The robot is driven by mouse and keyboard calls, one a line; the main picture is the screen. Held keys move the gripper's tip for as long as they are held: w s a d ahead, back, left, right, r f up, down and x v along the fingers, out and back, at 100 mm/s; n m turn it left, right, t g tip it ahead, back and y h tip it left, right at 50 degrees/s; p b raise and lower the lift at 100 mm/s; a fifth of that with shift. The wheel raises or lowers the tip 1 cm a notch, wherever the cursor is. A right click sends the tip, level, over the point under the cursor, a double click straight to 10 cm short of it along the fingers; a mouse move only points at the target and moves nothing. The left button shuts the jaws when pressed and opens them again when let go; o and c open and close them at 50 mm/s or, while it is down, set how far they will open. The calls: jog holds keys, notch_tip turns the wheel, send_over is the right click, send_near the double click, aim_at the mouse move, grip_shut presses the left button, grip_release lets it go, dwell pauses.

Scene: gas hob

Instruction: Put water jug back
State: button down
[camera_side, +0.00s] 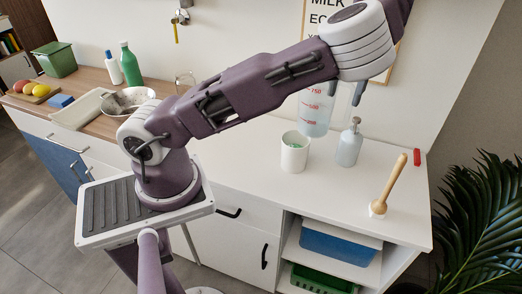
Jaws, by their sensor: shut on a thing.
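The water jug (313,113) is clear with red measuring marks. It is upright at the back of the white counter, behind the white cup and left of the soap bottle. My gripper (346,94) is at the jug's right side, shut on it; the exact grip spot is hard to see. My arm hides the jug's top. I cannot tell whether its base touches the counter.
A white cup (294,156) stands in front of the jug, and a pump bottle (349,146) stands to its right. A wooden-handled tool (388,187) stands upright farther right, near a small red object (417,158). The white counter's (335,190) front is clear.

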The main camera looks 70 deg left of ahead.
jog(key=s+a+f+m, duration=0.1)
jog(key=s+a+f, duration=0.1)
jog(key=s+a, duration=0.65)
jog(key=s+a+f, duration=0.3)
jog(key=s+a, duration=0.3)
jog(key=s, duration=0.5)
notch_tip(320, 180, down, 10)
jog(key=shift+a+m, duration=0.2)
jog(key=shift+m, duration=0.1)
jog(key=shift+s, duration=0.1)
jog(key=c, duration=0.7)
grip_release()
jog(key=shift+f, duration=0.1)
jog(key=shift+c, duration=0.2)
